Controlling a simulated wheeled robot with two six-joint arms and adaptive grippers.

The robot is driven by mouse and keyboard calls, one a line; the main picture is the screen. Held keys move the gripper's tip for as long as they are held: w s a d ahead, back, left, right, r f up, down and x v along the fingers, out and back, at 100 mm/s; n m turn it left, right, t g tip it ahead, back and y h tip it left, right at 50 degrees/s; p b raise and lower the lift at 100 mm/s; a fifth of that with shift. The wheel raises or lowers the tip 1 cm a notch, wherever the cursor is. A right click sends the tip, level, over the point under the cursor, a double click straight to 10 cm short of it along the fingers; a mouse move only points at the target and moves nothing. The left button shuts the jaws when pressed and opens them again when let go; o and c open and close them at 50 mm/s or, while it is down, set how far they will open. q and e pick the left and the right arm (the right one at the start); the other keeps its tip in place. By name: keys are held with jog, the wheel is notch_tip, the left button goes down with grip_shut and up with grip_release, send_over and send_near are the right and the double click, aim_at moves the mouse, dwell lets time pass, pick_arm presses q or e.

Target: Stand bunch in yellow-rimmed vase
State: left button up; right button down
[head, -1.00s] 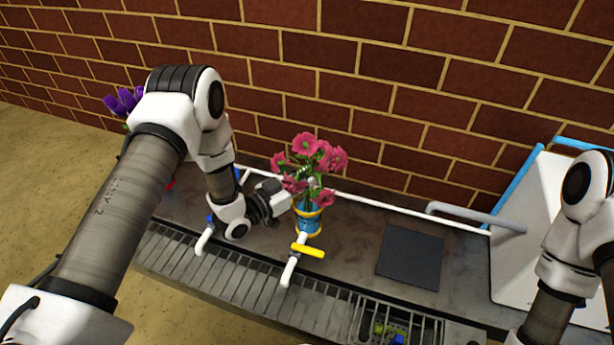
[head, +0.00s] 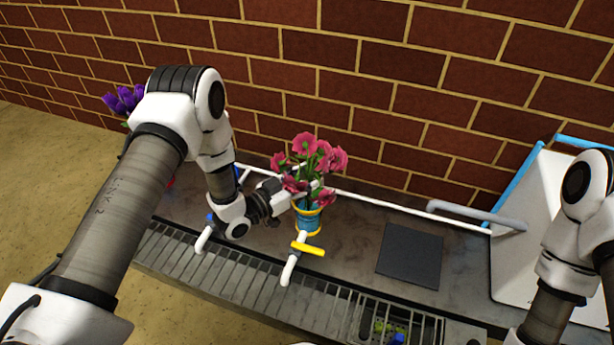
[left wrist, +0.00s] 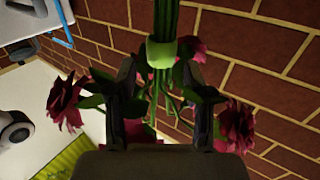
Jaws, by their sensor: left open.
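The bunch of pink flowers (head: 316,158) stands upright in the blue vase (head: 309,221) with yellow rims in the head view. Its blooms spread above the vase mouth. My left gripper (head: 297,189) is at the bunch's left side, just above the vase mouth, and is open. In the left wrist view the green stems and pale green tie (left wrist: 161,52) lie in line with the gap between my open fingers (left wrist: 160,72), with pink blooms on both sides. The lower stems are hidden inside the vase. My right gripper is out of view.
A yellow-handled tap (head: 308,250) stands in front of the vase. A dark square mat (head: 410,256) lies to the right, a white board (head: 545,225) beyond it. Purple flowers (head: 124,100) are at left. A white rail (head: 375,203) runs behind, before the brick wall.

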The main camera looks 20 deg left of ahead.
pick_arm(q)
jog(key=shift+s, duration=0.1)
jog(key=v, duration=1.2)
jog(key=s+d+r+g+p, duration=0.25)
jog(key=d+r+p, duration=0.3)
jog(key=p, duration=0.35)
jog(key=s+a+f+n+g+y+p, duration=0.1)
jog(key=s+a+f+n+g+y, duration=0.2)
jog(key=s, duration=0.4)
jog(key=s+a+f+n+g+y+p, duration=0.1)
jog(key=s+f+n+g+y, duration=0.15)
jog(key=s+g+y, duration=0.4)
jog(key=s+a+f+n+g+y+p, duration=0.1)
jog(key=s+a+f+n+g, duration=0.2)
jog(key=s, duration=0.6)
notch_tip(320, 180, up, 37)
jog(key=d+m+p, duration=0.1)
jog(key=p, duration=3.7)
jog(key=shift+w, duration=0.2)
